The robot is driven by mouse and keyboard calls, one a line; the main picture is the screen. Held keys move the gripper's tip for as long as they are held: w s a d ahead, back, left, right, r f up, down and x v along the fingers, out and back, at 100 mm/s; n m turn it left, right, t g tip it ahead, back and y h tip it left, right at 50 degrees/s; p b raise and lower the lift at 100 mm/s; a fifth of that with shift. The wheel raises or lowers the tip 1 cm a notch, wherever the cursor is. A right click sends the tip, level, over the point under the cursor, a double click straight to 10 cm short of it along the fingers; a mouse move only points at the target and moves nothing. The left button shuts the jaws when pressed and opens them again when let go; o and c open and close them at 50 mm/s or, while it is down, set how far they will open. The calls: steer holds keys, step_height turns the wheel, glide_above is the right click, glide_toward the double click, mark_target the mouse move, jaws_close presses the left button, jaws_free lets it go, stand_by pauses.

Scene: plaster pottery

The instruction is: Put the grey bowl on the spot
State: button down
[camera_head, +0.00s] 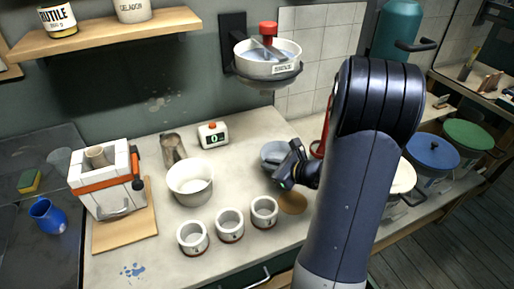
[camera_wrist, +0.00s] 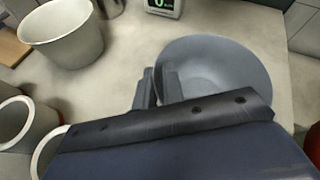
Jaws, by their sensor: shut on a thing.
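The grey bowl (camera_head: 271,152) is on or just above the pale worktop, to the right of the white timer; I cannot tell whether it touches the top. My gripper (camera_head: 282,168) is shut on its near rim. In the wrist view the fingers (camera_wrist: 158,86) pinch the left side of the bowl (camera_wrist: 222,62), which looks empty and roughly level. A round tan spot (camera_head: 293,203) lies flat on the worktop, just in front of my gripper and right of the white cups. The wrist view does not show the spot.
Several white cups (camera_head: 230,224) stand in a row left of the spot. A larger white pot (camera_head: 190,182) is behind them, with a timer (camera_head: 213,134) further back. A wall-mounted basin (camera_head: 267,62) hangs above. Lidded buckets (camera_head: 432,150) stand to the right.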

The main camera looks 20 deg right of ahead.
mark_target(280, 154)
steer(key=w+p, duration=0.3)
steer(key=w, duration=0.7)
steer(key=shift+w, duration=0.35)
steer(key=shift+f+p, duration=0.45)
steer(key=shift+f, duration=1.3)
steer(key=shift+f, duration=0.1)
steer(key=c, duration=1.5)
jaws_free()
steer(key=shift+r, duration=0.2)
steer(key=b+v, duration=0.2)
steer(key=v, duration=0.8)
steer(key=shift+s+d, duration=0.15)
steer(key=shift+d, duration=0.05)
steer(key=shift+v, duration=0.8)
steer(key=shift+s+f, duration=0.1)
